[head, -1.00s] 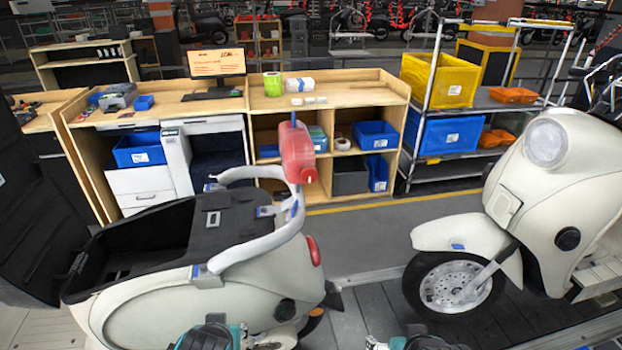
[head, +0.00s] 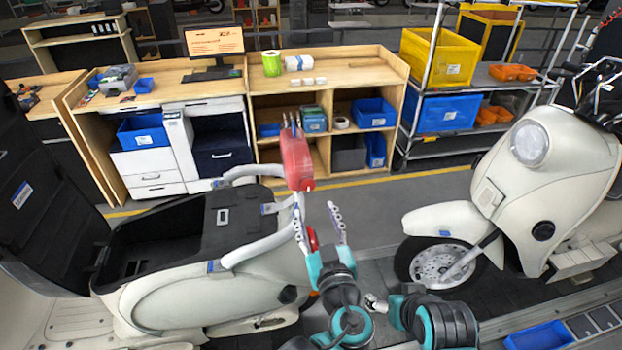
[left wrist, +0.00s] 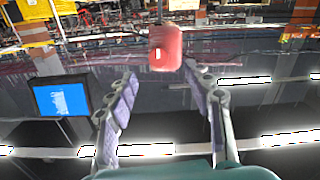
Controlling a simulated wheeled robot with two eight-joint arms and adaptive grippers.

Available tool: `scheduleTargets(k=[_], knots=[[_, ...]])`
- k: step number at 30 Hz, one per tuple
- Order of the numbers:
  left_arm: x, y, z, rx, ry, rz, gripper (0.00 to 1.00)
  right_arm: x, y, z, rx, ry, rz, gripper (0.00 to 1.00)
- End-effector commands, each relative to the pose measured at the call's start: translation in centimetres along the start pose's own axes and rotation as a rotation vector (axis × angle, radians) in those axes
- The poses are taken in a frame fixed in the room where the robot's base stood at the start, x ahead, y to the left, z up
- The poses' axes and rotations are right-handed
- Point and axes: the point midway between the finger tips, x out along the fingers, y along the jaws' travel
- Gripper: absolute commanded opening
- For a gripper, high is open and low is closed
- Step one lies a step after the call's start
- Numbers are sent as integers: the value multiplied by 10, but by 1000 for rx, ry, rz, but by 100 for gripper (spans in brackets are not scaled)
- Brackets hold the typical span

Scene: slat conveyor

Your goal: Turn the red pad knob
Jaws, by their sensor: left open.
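The red pad (head: 296,162) sits upright on a pale curved rail at the rear of the near cream scooter. A small pale spot shows low on its side; I cannot tell if this is the knob. In the left wrist view the red pad (left wrist: 166,48) is ahead, beyond and between the fingertips. My left gripper (head: 315,215) is open and empty, just below and right of the pad, apart from it. Its spread fingers also show in the left wrist view (left wrist: 160,72). My right gripper (head: 376,303) is low in the head view, its fingers mostly hidden.
The near scooter (head: 190,285) has an open black compartment and a pale rail (head: 262,250) close to my left gripper. A second cream scooter (head: 450,225) stands to the right. A wooden workbench (head: 330,75) is behind. A blue bin (head: 540,337) lies lower right.

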Motion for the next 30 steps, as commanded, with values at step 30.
scheduleTargets(k=[30], knots=[[76, 4, -3, -11, 14, 9, 25, 0, 0, 0, 0, 0, 0, 77]])
